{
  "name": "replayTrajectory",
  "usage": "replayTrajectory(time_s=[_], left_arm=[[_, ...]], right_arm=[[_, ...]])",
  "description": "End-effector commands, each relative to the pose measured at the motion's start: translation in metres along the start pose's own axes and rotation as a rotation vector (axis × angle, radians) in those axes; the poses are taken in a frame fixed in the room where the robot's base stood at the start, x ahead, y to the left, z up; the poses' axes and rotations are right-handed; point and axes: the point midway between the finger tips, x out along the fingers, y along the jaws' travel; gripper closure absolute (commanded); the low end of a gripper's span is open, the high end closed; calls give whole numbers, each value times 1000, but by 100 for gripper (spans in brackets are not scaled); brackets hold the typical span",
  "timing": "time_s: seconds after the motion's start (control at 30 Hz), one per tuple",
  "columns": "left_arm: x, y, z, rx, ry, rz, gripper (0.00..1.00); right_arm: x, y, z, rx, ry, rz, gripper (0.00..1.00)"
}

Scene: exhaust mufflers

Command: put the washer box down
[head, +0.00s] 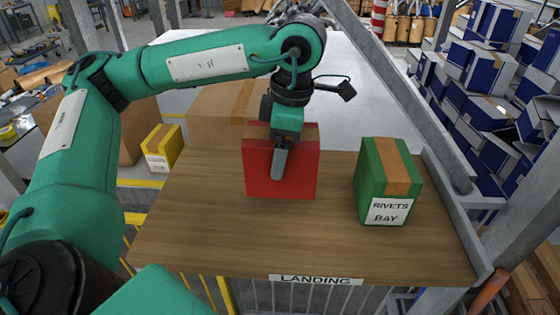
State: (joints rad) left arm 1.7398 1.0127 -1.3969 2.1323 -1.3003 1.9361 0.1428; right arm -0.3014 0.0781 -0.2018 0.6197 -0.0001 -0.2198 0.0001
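A red box (300,180) stands upright at the middle of the far part of the wooden landing table. I see no readable label on it, so I take it as the washer box. My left gripper (281,155) reaches down onto it from above. One finger lies flat against the box's near face, and the other finger is hidden behind or inside the box. The gripper appears shut on it. I cannot tell whether the box's bottom edge touches the wood or hangs just above it. My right gripper is not in view.
The wooden table (210,235) has a "LANDING" label on its front edge. A green "RIVETS BAY" box (371,180) stands to the right of the red box, with a gap between. A grey rail (455,200) borders the right side. The left and front wood is clear. A yellow box (163,147) sits beyond the left edge.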

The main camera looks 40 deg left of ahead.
Motion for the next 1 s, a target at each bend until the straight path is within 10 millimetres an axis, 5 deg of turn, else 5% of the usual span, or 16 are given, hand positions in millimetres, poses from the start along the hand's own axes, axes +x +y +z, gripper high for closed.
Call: replayTrajectory(time_s=[0.3, 0.7, 0.73, 0.8, 1.0], left_arm=[[38, 0, 5, 0, 2, -2, 60], [44, 0, 6, 1, 0, 0, 60], [44, 0, 6, 1, 1, -1, 21], [43, 0, 6, 1, 1, -1, 7], [43, 0, 6, 1, 1, -1, 1]], right_arm=[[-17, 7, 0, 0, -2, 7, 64], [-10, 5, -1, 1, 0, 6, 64], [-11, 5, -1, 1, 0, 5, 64], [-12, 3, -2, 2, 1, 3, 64], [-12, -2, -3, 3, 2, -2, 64]])
